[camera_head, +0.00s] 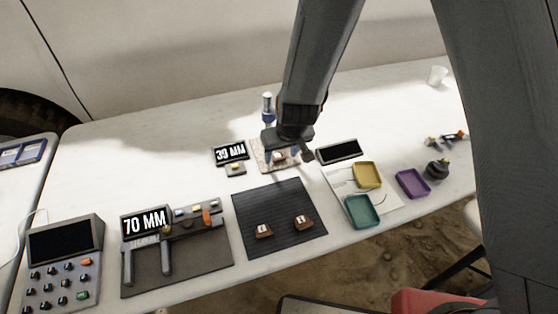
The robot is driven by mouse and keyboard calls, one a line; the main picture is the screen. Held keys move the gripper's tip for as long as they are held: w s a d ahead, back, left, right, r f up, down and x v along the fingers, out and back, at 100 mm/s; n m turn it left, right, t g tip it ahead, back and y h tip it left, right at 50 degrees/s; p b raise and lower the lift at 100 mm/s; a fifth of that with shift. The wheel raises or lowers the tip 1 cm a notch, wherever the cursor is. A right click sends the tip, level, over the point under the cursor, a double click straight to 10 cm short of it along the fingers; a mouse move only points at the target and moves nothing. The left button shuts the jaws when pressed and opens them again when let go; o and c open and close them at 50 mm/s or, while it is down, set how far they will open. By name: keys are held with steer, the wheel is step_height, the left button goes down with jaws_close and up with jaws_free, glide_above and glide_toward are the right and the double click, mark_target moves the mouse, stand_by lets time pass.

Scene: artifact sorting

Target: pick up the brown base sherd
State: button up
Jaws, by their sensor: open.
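Two small brown sherds with white labels lie on the black ribbed mat (280,190): a left sherd (263,232) and a right sherd (304,223). Another small brownish piece (279,157) with a pale mark sits on a speckled pad (262,161) behind the mat, partly hidden by my gripper. I cannot tell which piece is the base sherd. My gripper (287,154) is open, pointing down over the speckled pad, with its fingers around or just above the piece there. The exact gap between fingers and piece cannot be told.
Left are a display reading 39 MM (231,152), a caliper device reading 70 MM (146,223) and a button console (62,262). Right are yellow (367,175), teal (362,211) and purple (412,184) trays and a dark scale (339,151). A blue-white bottle (268,108) stands behind my gripper.

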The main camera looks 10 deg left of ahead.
mark_target(281, 159)
steer(key=shift+w+a+f, duration=0.15)
steer(key=shift+w+f, duration=0.05)
steer(key=shift+f, duration=0.4)
steer(key=c, duration=1.2)
steer(key=shift+r, duration=0.1)
step_height(281, 159, up, 10)
steer(key=p, duration=0.9)
